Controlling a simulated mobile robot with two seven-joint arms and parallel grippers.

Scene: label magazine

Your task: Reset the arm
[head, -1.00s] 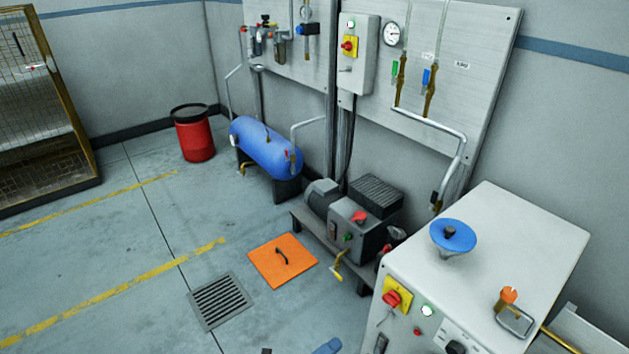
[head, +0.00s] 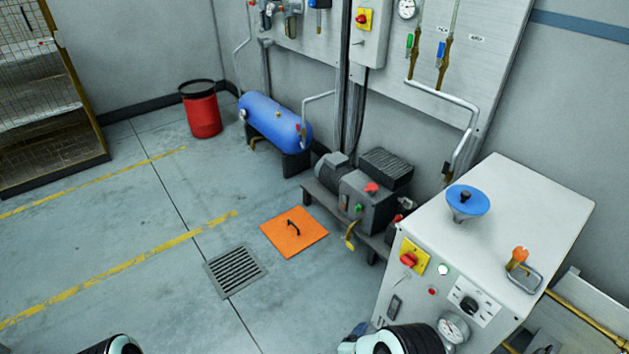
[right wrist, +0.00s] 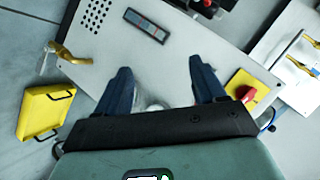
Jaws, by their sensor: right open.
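My right gripper (right wrist: 160,68) is open in the right wrist view, with two dark blue fingers spread apart and nothing between them. Its fingers show over a light grey panel (right wrist: 185,45), beside a red knob on a yellow plate (right wrist: 241,90). In the head view, part of my right arm shows at the bottom edge in front of the white cabinet (head: 520,220). Part of my left arm shows at the bottom left. My left gripper is out of the picture.
The cabinet carries a blue funnel-like part (head: 467,201) and an orange-topped part (head: 518,258). A motor unit (head: 365,200), blue tank (head: 275,122) and red drum (head: 202,112) stand behind. A yellow case-like object (right wrist: 45,110) is at left in the wrist view.

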